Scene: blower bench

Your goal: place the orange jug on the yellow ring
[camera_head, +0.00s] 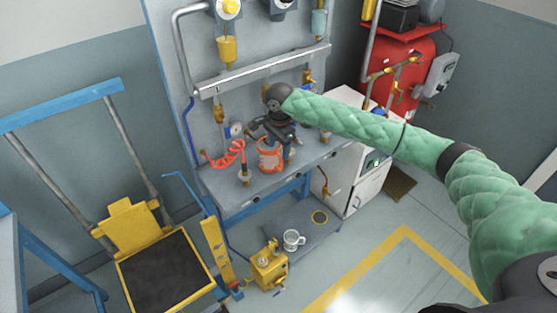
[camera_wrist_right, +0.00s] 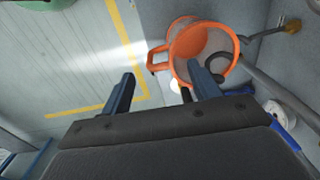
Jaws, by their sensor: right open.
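The orange jug (camera_head: 268,160) stands upright on the grey bench top in the head view, partly behind my right gripper. My right gripper (camera_head: 281,135) is open and empty, just above and behind the jug. In the right wrist view the jug (camera_wrist_right: 181,70) shows its open rim, with its handle at the left. The open right gripper (camera_wrist_right: 162,76) has one finger overlapping the jug's near rim and the other left of the handle; contact cannot be told. The yellow ring (camera_head: 320,223) lies flat on the low grey platform below the bench. My left gripper is not in view.
A white mug (camera_head: 291,241) stands on the low platform near a yellow box (camera_head: 269,268). A white cabinet (camera_head: 366,187) stands right of the bench.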

